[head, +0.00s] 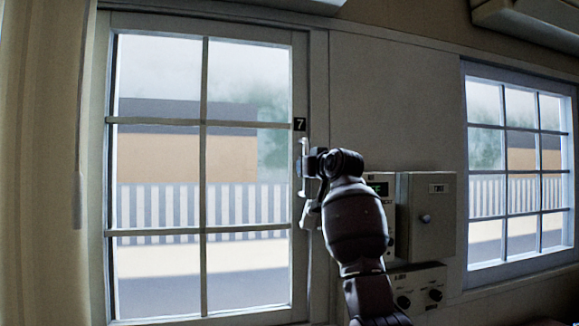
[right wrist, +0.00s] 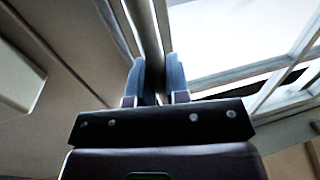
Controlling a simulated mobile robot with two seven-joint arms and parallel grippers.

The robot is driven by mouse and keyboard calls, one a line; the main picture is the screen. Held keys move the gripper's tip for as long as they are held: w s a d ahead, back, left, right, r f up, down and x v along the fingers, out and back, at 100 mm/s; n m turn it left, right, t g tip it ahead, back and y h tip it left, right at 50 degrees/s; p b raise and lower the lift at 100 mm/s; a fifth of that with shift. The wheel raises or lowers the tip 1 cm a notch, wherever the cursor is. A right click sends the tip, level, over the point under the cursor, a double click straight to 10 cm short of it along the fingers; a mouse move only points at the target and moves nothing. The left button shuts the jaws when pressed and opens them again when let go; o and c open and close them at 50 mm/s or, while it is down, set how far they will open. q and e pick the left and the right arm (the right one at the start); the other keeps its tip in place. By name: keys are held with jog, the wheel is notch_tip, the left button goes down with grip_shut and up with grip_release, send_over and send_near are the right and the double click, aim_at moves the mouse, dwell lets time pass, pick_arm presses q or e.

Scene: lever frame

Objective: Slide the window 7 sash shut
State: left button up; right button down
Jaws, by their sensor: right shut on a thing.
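The window 7 sash (head: 204,176), a white frame with glazing bars, is at left in the head view. A black tag with a white 7 (head: 299,124) sits at its upper right edge. A thin upright handle (head: 304,147) is on the sash's right side. My right gripper (head: 306,167) is shut on the handle; the wrist hides part of it. In the right wrist view the two fingers (right wrist: 159,78) close around a narrow bar, with the bright pane (right wrist: 225,35) to the right. My left gripper is out of view.
A grey box (head: 429,215) and a panel with knobs (head: 417,289) are on the wall right of my right arm. A second window (head: 515,165) is farther right. A beige curtain (head: 45,170) hangs at the left edge.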

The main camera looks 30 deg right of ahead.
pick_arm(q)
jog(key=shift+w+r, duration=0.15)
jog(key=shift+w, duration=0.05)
pick_arm(e)
jog(key=shift+s+d, duration=0.1)
jog(key=shift+d, duration=0.25)
jog(key=shift+r, duration=0.1)
jog(key=c, duration=1.5)
grip_release()
jog(key=o, duration=0.4)
jog(key=shift+d, duration=0.2)
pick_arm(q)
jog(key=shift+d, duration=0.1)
pick_arm(e)
jog(key=shift+a, duration=0.1)
pick_arm(q)
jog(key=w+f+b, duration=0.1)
jog(key=b, duration=0.1)
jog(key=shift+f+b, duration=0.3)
jog(key=shift+b, duration=0.1)
pick_arm(e)
jog(key=s, duration=0.7)
jog(key=s+a, duration=0.1)
jog(key=s, duration=0.2)
jog(key=shift+s, duration=0.4)
